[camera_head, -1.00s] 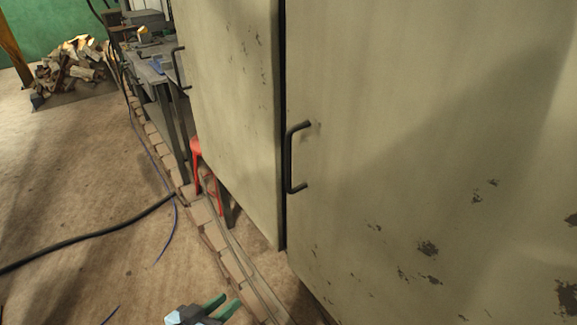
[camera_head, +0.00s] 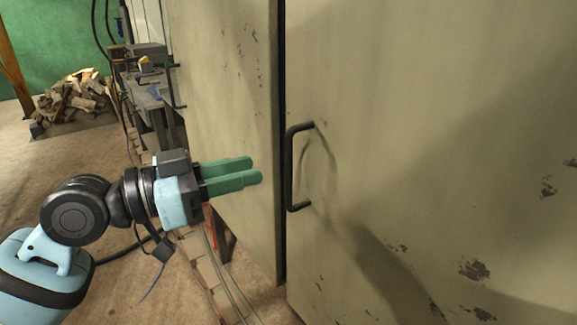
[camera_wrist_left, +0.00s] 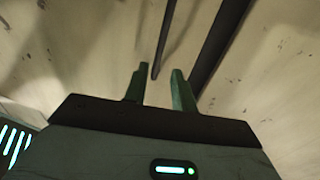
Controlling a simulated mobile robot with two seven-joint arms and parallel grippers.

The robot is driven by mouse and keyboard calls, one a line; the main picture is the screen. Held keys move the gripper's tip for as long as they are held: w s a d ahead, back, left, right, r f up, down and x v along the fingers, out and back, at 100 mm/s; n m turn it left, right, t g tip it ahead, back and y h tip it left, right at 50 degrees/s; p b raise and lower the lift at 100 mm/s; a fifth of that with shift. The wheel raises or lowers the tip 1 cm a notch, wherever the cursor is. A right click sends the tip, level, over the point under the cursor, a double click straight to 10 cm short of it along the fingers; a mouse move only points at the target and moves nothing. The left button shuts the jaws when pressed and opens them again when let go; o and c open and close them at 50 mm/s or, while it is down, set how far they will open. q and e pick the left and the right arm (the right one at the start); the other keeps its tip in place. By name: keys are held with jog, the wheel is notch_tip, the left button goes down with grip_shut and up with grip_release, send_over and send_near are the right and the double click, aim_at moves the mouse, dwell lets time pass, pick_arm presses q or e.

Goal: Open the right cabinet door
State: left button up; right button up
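The right cabinet door (camera_head: 430,130) is a large beige panel with chipped paint, flush in its frame beside a dark vertical gap. Its black bar handle (camera_head: 292,168) stands upright near the door's left edge. My left gripper (camera_head: 256,170) has green fingers pointing at the handle from the left, a short way off and not touching it. In the left wrist view the two fingers (camera_wrist_left: 158,85) are apart with nothing between them, and the dark handle bar (camera_wrist_left: 164,42) shows beyond, roughly in line with the gap. My right gripper is not in view.
A cluttered workbench (camera_head: 150,95) and a firewood pile (camera_head: 75,103) are further back. Open floor lies at left.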

pick_arm(q)
jog(key=shift+r+p+x, duration=0.2)
jog(key=shift+p+x, duration=0.35)
jog(key=shift+x, duration=3.35)
jog(key=shift+s, duration=0.1)
jog(key=shift+c, duration=0.3)
grip_shut()
